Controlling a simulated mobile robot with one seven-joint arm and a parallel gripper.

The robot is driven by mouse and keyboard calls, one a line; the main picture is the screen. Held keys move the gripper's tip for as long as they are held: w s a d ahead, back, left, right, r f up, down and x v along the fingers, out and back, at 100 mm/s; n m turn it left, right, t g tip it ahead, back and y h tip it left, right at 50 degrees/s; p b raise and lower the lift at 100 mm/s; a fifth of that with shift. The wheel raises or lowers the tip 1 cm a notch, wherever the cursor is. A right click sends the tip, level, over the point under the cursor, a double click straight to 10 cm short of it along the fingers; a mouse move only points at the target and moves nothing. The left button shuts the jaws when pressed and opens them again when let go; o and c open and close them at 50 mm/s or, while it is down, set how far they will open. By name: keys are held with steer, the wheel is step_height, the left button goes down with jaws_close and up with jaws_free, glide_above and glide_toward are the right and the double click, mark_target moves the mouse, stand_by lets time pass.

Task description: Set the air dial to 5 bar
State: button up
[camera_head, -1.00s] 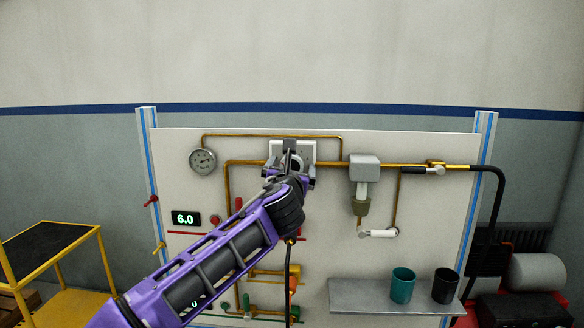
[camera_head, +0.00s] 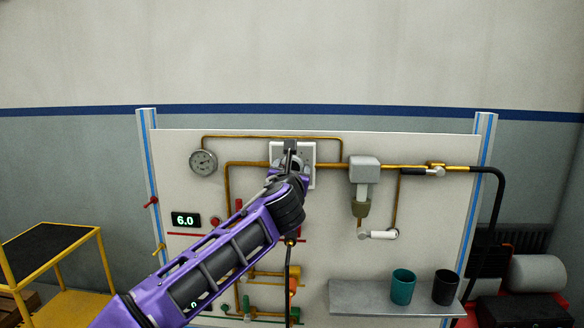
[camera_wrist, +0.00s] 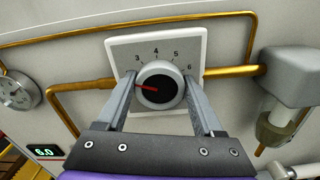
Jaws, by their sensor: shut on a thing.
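The air dial is a round knob (camera_wrist: 160,84) with a dark face and a red pointer, on a pale square plate (camera_wrist: 120,48) on the panel. The numbers 3, 4, 5 and 6 arc over it. The red pointer aims left, below the 3. My gripper (camera_wrist: 158,92) is shut on the knob, one grey finger on each side. In the head view my gripper (camera_head: 290,160) covers the knob and part of the plate (camera_head: 306,150).
A round gauge (camera_head: 203,162) sits left of the plate; its reading is too small to tell. A display (camera_head: 186,219) reads 6.0. Copper pipes (camera_head: 240,163) run close around the plate. A grey valve box (camera_head: 364,168) stands to the right. A shelf (camera_head: 370,297) holds two cups.

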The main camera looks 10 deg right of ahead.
steer(key=m+p, duration=0.1)
steer(key=m, duration=0.8)
steer(key=shift+d+f+m, duration=0.1)
steer(key=shift+m, duration=0.3)
steer(key=m, duration=0.5)
steer(key=shift+f+m, duration=0.15)
steer(key=shift+m, duration=2.35)
steer(key=o, duration=1.4)
